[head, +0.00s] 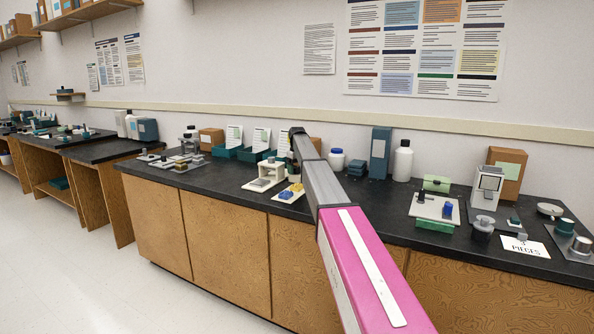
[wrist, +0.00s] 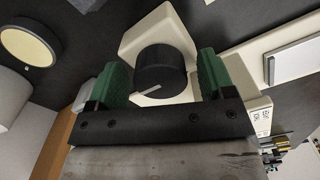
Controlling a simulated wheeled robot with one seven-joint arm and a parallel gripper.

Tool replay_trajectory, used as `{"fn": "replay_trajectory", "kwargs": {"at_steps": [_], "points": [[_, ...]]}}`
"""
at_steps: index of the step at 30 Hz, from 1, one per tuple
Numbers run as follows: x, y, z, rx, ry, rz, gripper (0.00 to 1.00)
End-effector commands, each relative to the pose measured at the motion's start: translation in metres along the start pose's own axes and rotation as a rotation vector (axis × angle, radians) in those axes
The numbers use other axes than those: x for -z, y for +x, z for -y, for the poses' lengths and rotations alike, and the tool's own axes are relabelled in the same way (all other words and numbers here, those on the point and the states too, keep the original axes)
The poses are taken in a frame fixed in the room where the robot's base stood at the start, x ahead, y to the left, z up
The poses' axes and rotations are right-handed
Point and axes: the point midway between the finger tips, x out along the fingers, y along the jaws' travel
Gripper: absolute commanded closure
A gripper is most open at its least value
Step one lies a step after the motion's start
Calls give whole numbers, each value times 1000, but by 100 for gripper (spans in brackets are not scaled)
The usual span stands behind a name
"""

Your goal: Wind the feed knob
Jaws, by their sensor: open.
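In the wrist view a round black knob (wrist: 160,72) with a white pointer line sits on a cream housing (wrist: 152,28). My gripper (wrist: 163,62) is open, with one green finger pad on each side of the knob. A narrow gap shows between the knob and each pad, wider on the right. The pointer line points down and left in this view. In the head view my arm reaches over the bench, and a small cream device (head: 262,184) stands left of its end. The knob cannot be made out there.
A yellow-topped round thing (wrist: 29,47) and a pale panel (wrist: 295,62) flank the housing in the wrist view. On the black bench (head: 345,190) stand a white tray with blue pieces (head: 289,195), teal bins (head: 225,152), a white jar (head: 336,160) and a bottle (head: 403,162).

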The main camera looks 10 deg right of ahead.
Motion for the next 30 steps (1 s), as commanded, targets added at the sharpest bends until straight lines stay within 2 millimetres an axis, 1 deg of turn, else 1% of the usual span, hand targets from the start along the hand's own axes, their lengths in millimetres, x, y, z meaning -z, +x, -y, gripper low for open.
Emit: {"fn": "replay_trajectory", "kwargs": {"at_steps": [5,8,11,18,21,25,30], "points": [[0,-9,0,0,0,-1,25],[0,-20,0,-1,0,-1,25],[1,-35,0,-1,0,-1,25],[1,-81,-1,-1,0,-2,25],[1,-97,0,-1,0,-1,25],[0,-106,0,0,0,0,25],[0,-108,0,0,0,0,25]]}}
